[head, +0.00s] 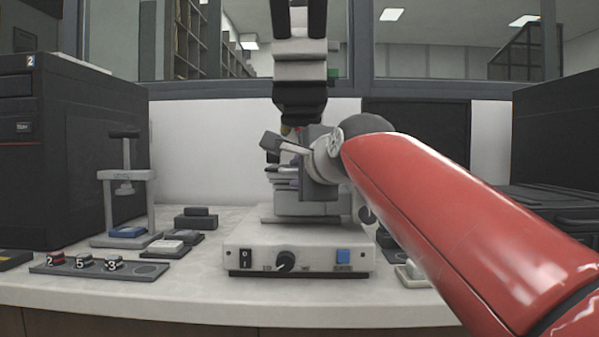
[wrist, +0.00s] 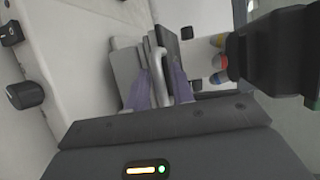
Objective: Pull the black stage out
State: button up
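The press (head: 300,205), shaped like a microscope, stands at mid-counter in the head view. In the wrist view a dark plate (wrist: 173,45), which looks like the black stage, stands edge-on beside a pale curved bar (wrist: 159,62). My gripper (wrist: 162,88) has its two purplish fingers apart, one on each side of the lower end of this bar. I cannot tell whether either finger touches it. In the head view my wrist is at the press, just below the dark head; my fingers are not clear there and the stage is largely hidden.
Coloured objective rings (wrist: 219,62) and the dark head (wrist: 275,50) are close to my gripper on the right of the wrist view. A small stand (head: 125,185), a numbered strip (head: 100,265) and a dark block (head: 196,218) are left of the press. The front counter edge is clear.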

jog(key=shift+f, duration=0.1)
grip_shut()
jog(key=s+b, duration=0.1)
jog(key=s, duration=0.7)
jog(key=shift+s+f+b, duration=0.15)
jog(key=shift+b, duration=0.25)
jog(key=shift+a, duration=0.1)
jog(key=shift+o, duration=1.2)
grip_release()
jog(key=shift+s+r, duration=0.1)
jog(key=shift+r, duration=0.1)
jog(key=v, duration=0.7)
jog(key=shift+s, duration=0.25)
